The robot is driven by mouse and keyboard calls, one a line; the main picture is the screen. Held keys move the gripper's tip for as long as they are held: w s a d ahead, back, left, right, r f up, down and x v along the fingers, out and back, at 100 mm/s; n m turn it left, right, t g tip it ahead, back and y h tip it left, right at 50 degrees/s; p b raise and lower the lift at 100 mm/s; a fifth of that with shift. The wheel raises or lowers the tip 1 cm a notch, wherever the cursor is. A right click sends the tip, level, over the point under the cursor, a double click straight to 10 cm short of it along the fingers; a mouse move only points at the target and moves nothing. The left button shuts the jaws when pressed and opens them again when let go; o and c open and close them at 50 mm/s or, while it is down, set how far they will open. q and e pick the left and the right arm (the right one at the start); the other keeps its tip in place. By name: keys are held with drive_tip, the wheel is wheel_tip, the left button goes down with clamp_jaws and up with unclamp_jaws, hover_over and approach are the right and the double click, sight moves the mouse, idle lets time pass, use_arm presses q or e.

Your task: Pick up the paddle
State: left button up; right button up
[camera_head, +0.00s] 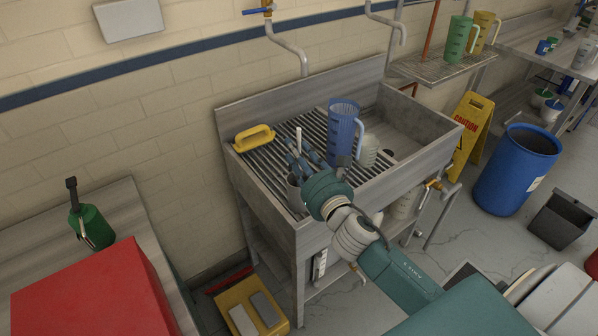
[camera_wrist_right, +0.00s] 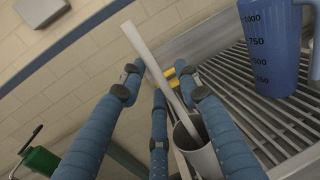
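The white paddle (camera_head: 299,137) stands tilted in a grey metal cup (camera_head: 294,194) on the sink's slatted drainboard. In the right wrist view the paddle (camera_wrist_right: 150,58) leans up and left out of the cup (camera_wrist_right: 196,152). My right gripper (camera_head: 303,158) is at the paddle, just above the cup. Its blue fingers (camera_wrist_right: 160,82) are spread with the paddle passing between them in the picture. They do not look closed on it; whether any finger touches it I cannot tell. The paddle's lower end is hidden in the cup. My left gripper is not in view.
A blue measuring jug (camera_head: 343,130) stands right of the gripper, close by. A yellow-handled brush (camera_head: 254,138) lies at the drainboard's back left. The sink basin (camera_head: 420,125) is to the right. A red box (camera_head: 95,295) and green can (camera_head: 92,228) sit on the left bench.

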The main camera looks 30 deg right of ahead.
clamp_jaws()
drive_tip(key=shift+r, duration=0.1)
